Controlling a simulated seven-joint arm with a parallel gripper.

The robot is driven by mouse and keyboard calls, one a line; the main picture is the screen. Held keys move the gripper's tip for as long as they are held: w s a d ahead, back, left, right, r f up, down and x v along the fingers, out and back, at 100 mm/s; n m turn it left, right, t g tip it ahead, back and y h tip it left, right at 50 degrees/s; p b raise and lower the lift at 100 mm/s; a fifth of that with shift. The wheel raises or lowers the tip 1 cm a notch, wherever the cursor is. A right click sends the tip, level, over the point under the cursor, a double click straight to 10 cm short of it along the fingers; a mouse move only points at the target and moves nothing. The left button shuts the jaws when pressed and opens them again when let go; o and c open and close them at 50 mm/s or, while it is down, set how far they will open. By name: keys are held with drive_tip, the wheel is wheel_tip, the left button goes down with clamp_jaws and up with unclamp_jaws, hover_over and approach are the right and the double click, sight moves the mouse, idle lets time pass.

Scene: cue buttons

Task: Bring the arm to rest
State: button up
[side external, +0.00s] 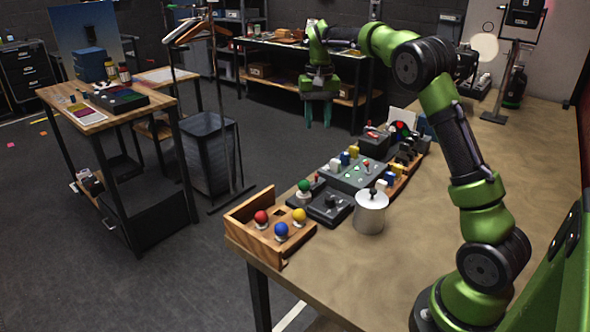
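My gripper (318,116) hangs at the far end of my green arm, pointing down. Its two teal fingers are apart with nothing visible between them. In the picture it appears above and beyond the row of controls, clear of the tabletop items. A wooden box (240,219) at the near left corner of the table bears a red ball button (261,217), a blue one (281,230) and a yellow one (299,215). A green ball button (304,186) sits on a grey base behind them.
A metal canister (370,214) stands on the tan table (430,220). Dark control boxes (331,206) and a grey panel (362,176) line the left edge. The table's middle is bare. A side bench (95,117), a bin (210,155) and a lamp (484,46) stand around.

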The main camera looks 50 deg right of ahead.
drive_tip(key=s+a+r+n+t+y, duration=0.2)
drive_tip(key=s+a+n+t, duration=0.3)
drive_tip(key=s+a, duration=1.6)
drive_tip(key=shift+s+a+t, duration=0.2)
drive_tip(key=shift+s+t, duration=0.9)
drive_tip(key=shift+s, duration=0.05)
drive_tip(key=shift+r, duration=0.1)
